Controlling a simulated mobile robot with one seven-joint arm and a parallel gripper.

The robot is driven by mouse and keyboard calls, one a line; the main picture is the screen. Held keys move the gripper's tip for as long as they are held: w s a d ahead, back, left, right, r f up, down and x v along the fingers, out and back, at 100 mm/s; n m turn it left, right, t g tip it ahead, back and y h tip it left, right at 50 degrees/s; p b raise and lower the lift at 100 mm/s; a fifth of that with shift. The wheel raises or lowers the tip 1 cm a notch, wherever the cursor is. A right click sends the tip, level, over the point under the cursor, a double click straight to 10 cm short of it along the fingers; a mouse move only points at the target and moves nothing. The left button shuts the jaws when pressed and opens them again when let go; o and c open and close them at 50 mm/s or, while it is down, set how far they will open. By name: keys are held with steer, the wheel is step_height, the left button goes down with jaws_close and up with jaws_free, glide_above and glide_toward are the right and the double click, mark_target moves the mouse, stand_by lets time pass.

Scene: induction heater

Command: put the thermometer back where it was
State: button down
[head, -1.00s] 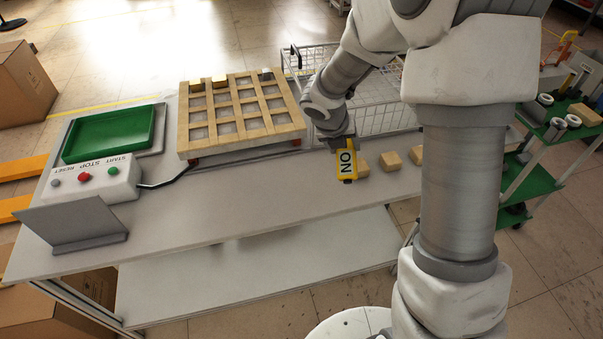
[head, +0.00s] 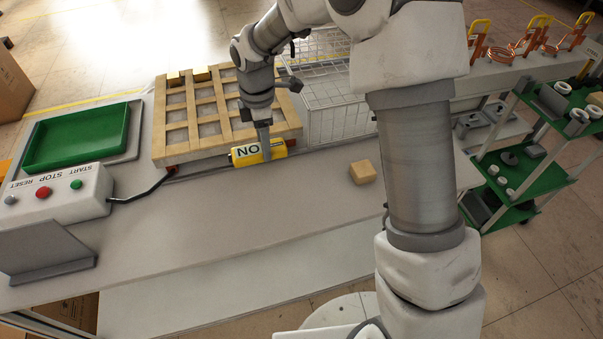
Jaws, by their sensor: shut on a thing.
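The thermometer appears to be the yellow block-shaped device (head: 243,155) with a pale label bearing dark letters. My gripper (head: 265,150) points down and is shut on it. The device is held lengthwise across the picture, in front of the near edge of the slatted wooden rack (head: 172,158). Its underside is close to the grey table (head: 215,215); I cannot tell whether it touches. The gripper finger covers part of its middle.
A wooden block (head: 362,171) lies right of the gripper. A wire basket (head: 335,110) stands behind it. The green tray (head: 75,140) and button box (head: 55,190) are at left. A shelved cart (head: 540,165) is at right.

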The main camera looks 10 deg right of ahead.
steer(key=d+f, duration=0.2)
steer(key=d, duration=0.1)
steer(key=d+f, duration=0.1)
steer(key=d, duration=0.2)
steer(key=s+d+f+b, duration=0.1)
steer(key=d+f, duration=0.1)
steer(key=d, duration=0.1)
steer(key=shift+s+d+f, duration=0.1)
steer(key=shift+d+f, duration=0.15)
steer(key=shift+f, duration=0.05)
steer(key=shift+f+b, duration=0.35)
steer(key=shift+f, duration=1.7)
steer(key=shift+c, duration=0.6)
jaws_free()
